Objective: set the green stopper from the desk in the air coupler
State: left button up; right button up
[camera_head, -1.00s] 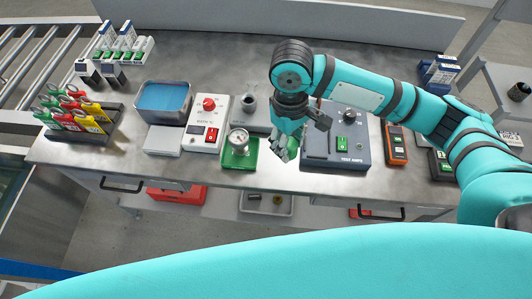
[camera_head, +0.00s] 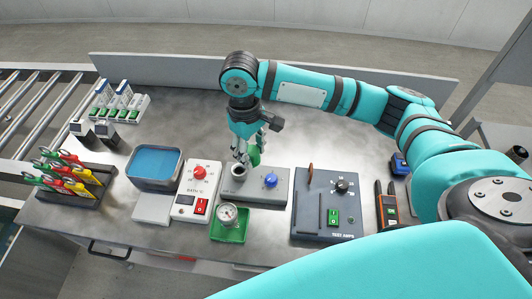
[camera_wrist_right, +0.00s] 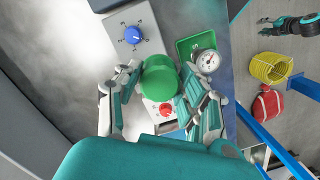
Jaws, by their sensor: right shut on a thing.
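My right gripper (camera_head: 244,150) is shut on the green stopper (camera_head: 255,157), holding it above the desk. In the right wrist view, the round green stopper (camera_wrist_right: 160,80) sits between the fingers (camera_wrist_right: 157,90). A grey box with a blue knob (camera_head: 270,180) carries an upright metal socket (camera_head: 239,172), which looks like the air coupler. The gripper is just behind and above the socket in the head view, apart from it as far as I can tell. The wrist view hides the socket behind the stopper. My left gripper (camera_wrist_right: 276,25) shows small at the wrist view's upper right; its jaws are unclear.
A pressure gauge (camera_head: 228,214) stands in a green tray (camera_head: 229,236) in front. A bath controller with a red knob (camera_head: 199,173) is left, beside a blue-filled basin (camera_head: 155,166). A test box (camera_head: 330,208) stands right.

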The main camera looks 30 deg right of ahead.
pick_arm(q)
notch_tip(320, 180, up, 9)
jog(key=p, duration=0.7)
pick_arm(e)
jog(key=w+a+f+n+h, duration=0.1)
jog(key=w+a+f+n, duration=0.15)
jog(key=w+n, duration=0.4)
pick_arm(q)
notch_tip(320, 180, down, 7)
jog(key=b, duration=0.7)
jog(key=shift+f, duration=0.15)
pick_arm(e)
jog(key=shift+n, duration=0.35)
jog(key=shift+d+f, duration=0.15)
jog(key=shift+f, duration=2)
jog(key=shift+d+f, duration=0.15)
jog(key=shift+f, duration=1.95)
pick_arm(q)
jog(key=shift+f, duration=0.15)
pick_arm(e)
jog(key=shift+f, duration=0.6)
